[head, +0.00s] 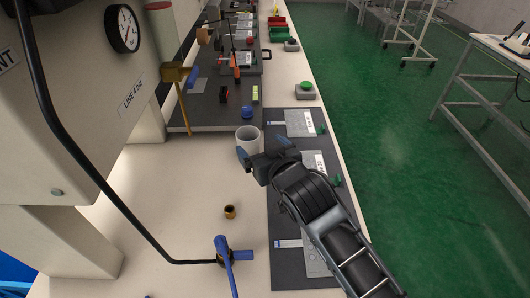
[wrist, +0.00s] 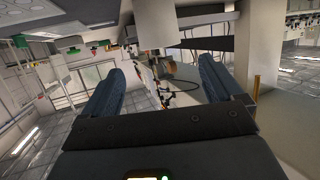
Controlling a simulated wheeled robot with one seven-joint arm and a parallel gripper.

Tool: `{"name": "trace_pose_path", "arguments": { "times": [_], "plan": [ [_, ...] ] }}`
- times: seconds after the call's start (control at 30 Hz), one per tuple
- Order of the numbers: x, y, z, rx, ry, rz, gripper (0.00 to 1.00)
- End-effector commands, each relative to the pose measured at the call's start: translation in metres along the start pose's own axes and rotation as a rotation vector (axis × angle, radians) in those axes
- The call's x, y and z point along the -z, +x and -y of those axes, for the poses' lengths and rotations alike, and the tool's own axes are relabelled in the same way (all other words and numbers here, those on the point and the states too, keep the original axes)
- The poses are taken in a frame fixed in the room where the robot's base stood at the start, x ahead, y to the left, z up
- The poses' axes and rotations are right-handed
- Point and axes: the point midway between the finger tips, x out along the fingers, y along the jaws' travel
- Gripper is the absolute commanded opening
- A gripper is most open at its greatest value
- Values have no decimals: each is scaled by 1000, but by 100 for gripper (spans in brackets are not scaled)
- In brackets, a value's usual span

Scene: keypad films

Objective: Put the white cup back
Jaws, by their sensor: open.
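The white cup (head: 248,136) stands upright on the bench near the edge of the dark mat in the head view, just beyond my gripper (head: 262,148). The gripper partly overlaps its lower edge in the picture, and I cannot tell whether they touch. In the wrist view my gripper (wrist: 160,78) has its two blue fingers wide apart with nothing between them.
A large pale machine with a dial (head: 123,28) overhangs the left. Dark mats with labelled plates (head: 300,123) line the right edge.

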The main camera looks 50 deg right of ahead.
Motion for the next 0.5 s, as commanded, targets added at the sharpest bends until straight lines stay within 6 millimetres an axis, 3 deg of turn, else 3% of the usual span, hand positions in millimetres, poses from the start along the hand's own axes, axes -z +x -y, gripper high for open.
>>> {"name": "trace_pose_path", "arguments": {
  "times": [0.2,0.5],
  "plan": [
    [-1,-19,0,0,0,1,93],
    [0,-21,0,0,0,0,93]
  ]
}}
